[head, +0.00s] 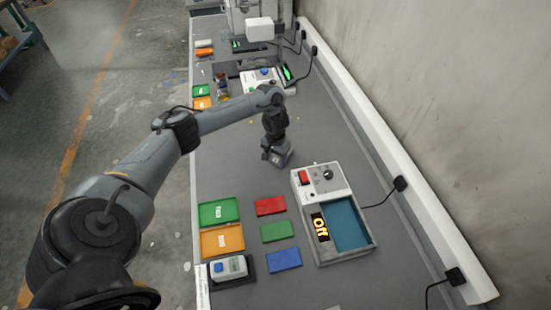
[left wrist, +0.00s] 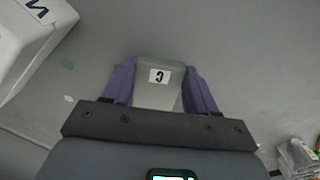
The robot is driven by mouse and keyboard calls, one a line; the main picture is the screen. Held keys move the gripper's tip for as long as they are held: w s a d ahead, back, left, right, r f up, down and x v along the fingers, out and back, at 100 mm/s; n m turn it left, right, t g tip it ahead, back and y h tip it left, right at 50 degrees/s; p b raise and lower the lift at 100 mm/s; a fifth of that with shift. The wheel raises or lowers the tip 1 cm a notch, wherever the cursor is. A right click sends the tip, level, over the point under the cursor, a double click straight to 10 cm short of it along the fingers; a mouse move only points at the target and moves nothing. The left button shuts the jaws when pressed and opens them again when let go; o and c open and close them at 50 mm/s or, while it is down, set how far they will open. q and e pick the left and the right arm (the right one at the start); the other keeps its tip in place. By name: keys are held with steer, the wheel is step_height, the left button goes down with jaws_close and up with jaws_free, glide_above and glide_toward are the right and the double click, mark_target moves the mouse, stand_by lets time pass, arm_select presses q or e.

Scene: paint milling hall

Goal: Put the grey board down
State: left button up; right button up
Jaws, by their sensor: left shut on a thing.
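My left gripper (head: 276,156) is low over the grey bench, left of and beyond the white control box. In the left wrist view its purple fingers (left wrist: 160,72) are shut on the sides of the grey board (left wrist: 158,98), which has a white label with a black "3". The board's near part is hidden by the gripper body. In the head view the board is hard to tell from the gripper. I cannot tell whether the board touches the bench. My right gripper is not in view.
The control box (head: 319,180) has a red switch, a knob and a blue-floored bay. Green (head: 219,212) and orange (head: 222,240) trays lie front left, with red (head: 270,206), green and blue (head: 284,260) plates beside them. Bare grey bench surrounds the gripper.

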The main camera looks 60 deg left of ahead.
mark_target(275, 160)
arm_select(q)
steer(key=shift+f, duration=0.15)
steer(key=o, duration=1.1)
steer(key=shift+o, duration=0.2)
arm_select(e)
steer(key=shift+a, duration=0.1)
arm_select(q)
step_height(275, 160, up, 11)
steer(key=p, duration=0.7)
steer(key=shift+o, duration=0.5)
steer(key=shift+r+p, duration=0.3)
steer(key=shift+r, duration=0.35)
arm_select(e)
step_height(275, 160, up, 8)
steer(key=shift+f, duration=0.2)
